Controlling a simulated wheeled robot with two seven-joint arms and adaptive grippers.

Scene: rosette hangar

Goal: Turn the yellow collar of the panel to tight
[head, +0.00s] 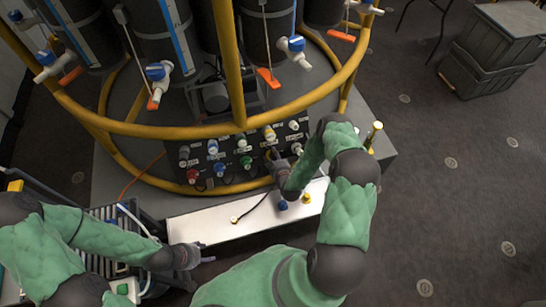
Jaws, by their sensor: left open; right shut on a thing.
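The dark panel (229,156) sits behind the white ledge and carries two rows of coloured fittings. A yellow fitting (270,133) shows in its upper row. My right gripper (272,155) is at the lower row, right of the green fitting (246,162). It is shut on a part there, which looks like the yellow collar; the fingers hide most of it, and its turn cannot be read. My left gripper (208,259) is open and empty, low in front of the white ledge, well apart from the panel.
The white ledge (200,226) bears a thin black cable and small blue (283,205) and yellow (307,198) pieces. A yellow tube rail (190,131) curves above the panel, before dark tanks. A grey crate (480,75) stands at far right.

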